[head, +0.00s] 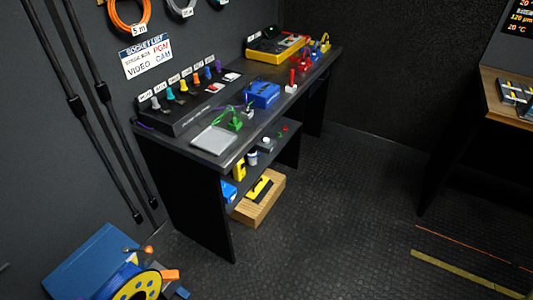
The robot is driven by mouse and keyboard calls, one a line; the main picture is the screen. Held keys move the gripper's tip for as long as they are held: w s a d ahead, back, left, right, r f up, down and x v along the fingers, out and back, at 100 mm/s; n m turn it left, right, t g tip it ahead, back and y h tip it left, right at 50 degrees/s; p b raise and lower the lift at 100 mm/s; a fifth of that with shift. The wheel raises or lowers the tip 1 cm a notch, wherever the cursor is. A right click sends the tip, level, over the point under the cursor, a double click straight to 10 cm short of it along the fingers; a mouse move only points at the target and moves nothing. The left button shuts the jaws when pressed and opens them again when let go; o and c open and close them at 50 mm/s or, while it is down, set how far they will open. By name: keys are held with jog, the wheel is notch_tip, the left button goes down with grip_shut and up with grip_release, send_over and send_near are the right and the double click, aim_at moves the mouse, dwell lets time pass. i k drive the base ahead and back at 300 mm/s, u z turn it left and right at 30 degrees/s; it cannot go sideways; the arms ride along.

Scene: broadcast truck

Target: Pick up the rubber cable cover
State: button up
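I cannot tell for sure which thing is the rubber cable cover. A black and yellow piece (259,187) lies on top of a wooden crate or block (262,208) under the near end of the dark bench, and it may be the cover. A flat yellow strip (465,273) runs along the floor at the lower right; it may be tape or an edge of something. My gripper is not in view.
The bench (180,185) stands against the left wall, holding a blue box (262,94), a grey flat plate (214,140) and a yellow case (277,49). A blue box with a cable reel (140,284) stands lower left. The middle floor (340,225) is clear.

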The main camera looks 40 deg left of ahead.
aim_at(258, 192)
jog(key=u, duration=0.65)
jog(key=i, duration=0.8)
jog(key=u, duration=0.9)
